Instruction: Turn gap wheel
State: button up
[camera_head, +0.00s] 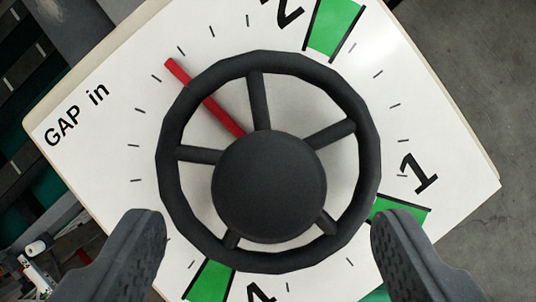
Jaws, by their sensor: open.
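The gap wheel (268,186) is a black handwheel with a round hub and several spokes, in the middle of the view. It stands in front of a white dial plate (110,135) marked "GAP in", tilted in the picture. A red pointer (205,98) comes out from behind the hub and points to the upper left, between tick marks and away from the green bands. Green bands (334,28) lie at the top, at the right (401,212) and at the bottom left. My gripper (268,225) is open, its fingers on either side of the wheel's lower part. Contact with the rim cannot be told.
Grey floor (475,90) shows at the right beyond the plate. Dark and green structure (25,80) lies at the left. Small white and red items (37,250) are at the lower left, partly cut off.

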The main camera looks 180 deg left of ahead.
aim_at(279, 190)
jog(key=shift+x, duration=1.95)
jog(key=c, duration=1.1)
jog(key=shift+d, duration=0.25)
jog(key=shift+c, duration=1.3)
jog(key=shift+a+p, duration=0.15)
jog(key=shift+p, duration=0.15)
jog(key=shift+n, duration=0.3)
